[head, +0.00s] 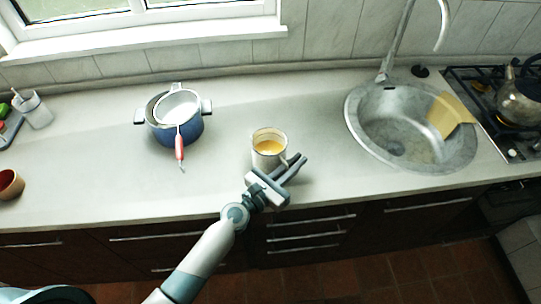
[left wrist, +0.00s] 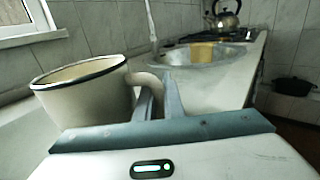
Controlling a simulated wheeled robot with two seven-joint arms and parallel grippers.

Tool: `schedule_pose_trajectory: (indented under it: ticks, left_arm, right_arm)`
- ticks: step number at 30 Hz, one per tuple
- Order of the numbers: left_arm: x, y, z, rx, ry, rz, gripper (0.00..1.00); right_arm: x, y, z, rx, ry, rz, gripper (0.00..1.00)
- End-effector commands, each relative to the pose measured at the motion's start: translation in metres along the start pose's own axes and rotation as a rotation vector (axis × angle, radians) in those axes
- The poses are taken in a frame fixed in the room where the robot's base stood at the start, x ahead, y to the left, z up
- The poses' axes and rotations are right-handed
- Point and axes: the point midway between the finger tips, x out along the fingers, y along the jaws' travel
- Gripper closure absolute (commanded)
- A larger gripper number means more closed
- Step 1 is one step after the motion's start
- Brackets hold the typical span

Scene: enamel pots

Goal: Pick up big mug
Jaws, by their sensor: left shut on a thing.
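The big mug (head: 268,158) is a cream enamel mug with a dark rim and a yellowish inside. It stands upright on the counter in the head view, left of the sink. It also shows large at the left of the left wrist view (left wrist: 88,102), with its handle (left wrist: 150,82) toward the fingers. My left gripper (head: 293,169) is at the mug's right front side. Its fingers (left wrist: 158,102) are close together on the handle, whose lower part they hide. My right gripper is not in view.
A blue pot (head: 189,133) with a strainer stands to the left. A red-brown cup (head: 10,184) is at the far left. The round sink (head: 365,140) holds a yellow sponge or cloth (head: 449,113). A kettle (head: 522,98) sits on the stove. Counter between pot and mug is clear.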

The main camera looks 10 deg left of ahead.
Motion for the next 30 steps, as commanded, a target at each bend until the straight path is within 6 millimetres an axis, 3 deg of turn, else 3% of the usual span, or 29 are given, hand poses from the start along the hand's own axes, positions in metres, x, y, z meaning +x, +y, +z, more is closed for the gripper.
schedule_pose_trajectory:
  ticks: [30]
  left_arm:
    - [0.0006, 0.0004, 0.0056, 0.002, -0.003, 0.001, 1.00]
  right_arm:
    - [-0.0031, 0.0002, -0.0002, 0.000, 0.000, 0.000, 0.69]
